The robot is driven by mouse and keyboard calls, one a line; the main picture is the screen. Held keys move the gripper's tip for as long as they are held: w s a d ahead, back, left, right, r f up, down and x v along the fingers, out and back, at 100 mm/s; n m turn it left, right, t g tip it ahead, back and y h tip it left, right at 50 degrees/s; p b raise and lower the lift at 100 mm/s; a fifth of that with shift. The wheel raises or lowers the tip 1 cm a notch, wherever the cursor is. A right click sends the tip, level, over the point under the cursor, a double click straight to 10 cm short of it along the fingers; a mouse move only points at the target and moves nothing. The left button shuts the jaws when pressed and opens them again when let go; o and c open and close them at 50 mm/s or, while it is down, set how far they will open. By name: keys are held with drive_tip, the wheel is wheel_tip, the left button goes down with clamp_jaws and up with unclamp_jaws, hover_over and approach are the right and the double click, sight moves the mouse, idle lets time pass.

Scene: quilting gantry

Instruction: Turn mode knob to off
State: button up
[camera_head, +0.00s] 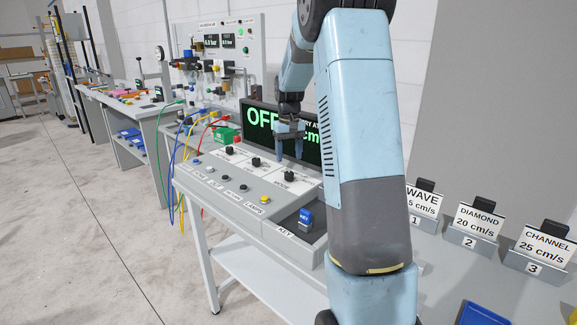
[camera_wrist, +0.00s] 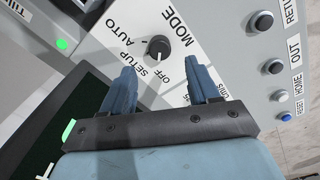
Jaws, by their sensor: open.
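The mode knob (camera_wrist: 158,47) is a small round black knob on a white plate marked MODE, AUTO, SETUP and OFF. I cannot tell for sure which mark it points to. It also shows in the head view (camera_head: 289,175) on the grey sloped console. My gripper (camera_wrist: 164,72) is open and empty, with its two blue fingers apart. In the wrist view the knob lies between and just past the fingertips, not visibly touched. In the head view my gripper (camera_head: 289,155) hangs above the console near the knob.
A dark display (camera_head: 262,123) behind the console reads OFF in green, partly hidden by my arm. Other knobs (camera_head: 256,161), a row of buttons (camera_head: 242,187) and a tray with a blue key (camera_head: 305,218) are nearby. Numbered sign stands (camera_head: 478,225) are at right.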

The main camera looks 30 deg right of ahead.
sight(289, 173)
wheel_tip(289, 173, up, 7)
drive_tip(key=shift+r, duration=0.2)
idle(0.6)
drive_tip(key=s+a+r+t, duration=0.1)
drive_tip(key=s+a+r, duration=0.35)
drive_tip(key=s, duration=0.45)
drive_tip(key=s+a+r+t, duration=0.2)
drive_tip(key=s+a+r, duration=0.25)
drive_tip(key=s, duration=0.35)
drive_tip(key=s+a+f+t, duration=0.1)
drive_tip(key=s+a+f, duration=0.1)
drive_tip(key=s, duration=0.7)
drive_tip(key=s+a+f+n+t, duration=0.1)
drive_tip(key=s+a, duration=0.3)
drive_tip(key=s, duration=0.5)
drive_tip(key=shift+s+a+f+t, duration=0.15)
drive_tip(key=shift+s+f+t, duration=0.15)
drive_tip(key=shift+f, duration=0.45)
